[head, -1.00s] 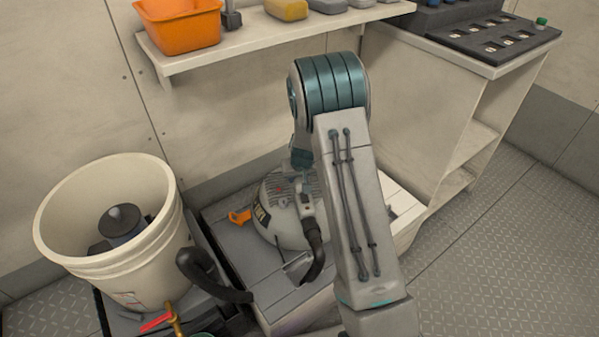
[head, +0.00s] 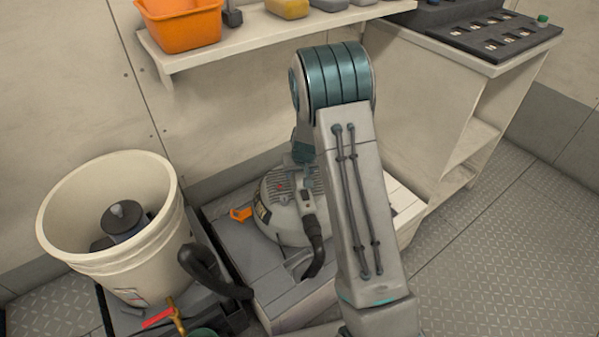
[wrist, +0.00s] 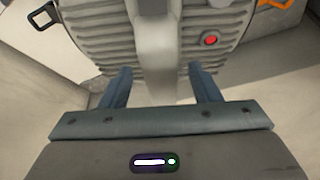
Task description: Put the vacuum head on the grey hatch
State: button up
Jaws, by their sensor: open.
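The vacuum head (head: 288,207) is a grey, ribbed dome with a dark label and a black hose. In the head view it sits upright on the grey hatch (head: 238,250), and my arm hides its right side. The wrist view shows its ribbed casing (wrist: 95,45), a red button and a central handle (wrist: 157,50). My gripper (wrist: 161,78) is open, with one blue finger on each side of the handle and gaps between. In the head view my gripper is mostly hidden behind my arm, above the vacuum head.
A cream bucket (head: 75,230) holding a dark object stands left of the vacuum head. The black hose (head: 210,275) lies between them. A shelf (head: 250,38) with an orange bin (head: 180,25) runs above. Open floor (head: 500,250) lies right.

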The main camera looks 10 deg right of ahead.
jog(key=s+a+r+g+y+p, duration=0.1)
jog(key=s+a+r+g+p, duration=0.1)
jog(key=s+r, duration=1.7)
jog(key=s+r+g+h, duration=0.1)
jog(key=s+r, duration=0.3)
jog(key=s, duration=1)
jog(key=shift+d, duration=0.4)
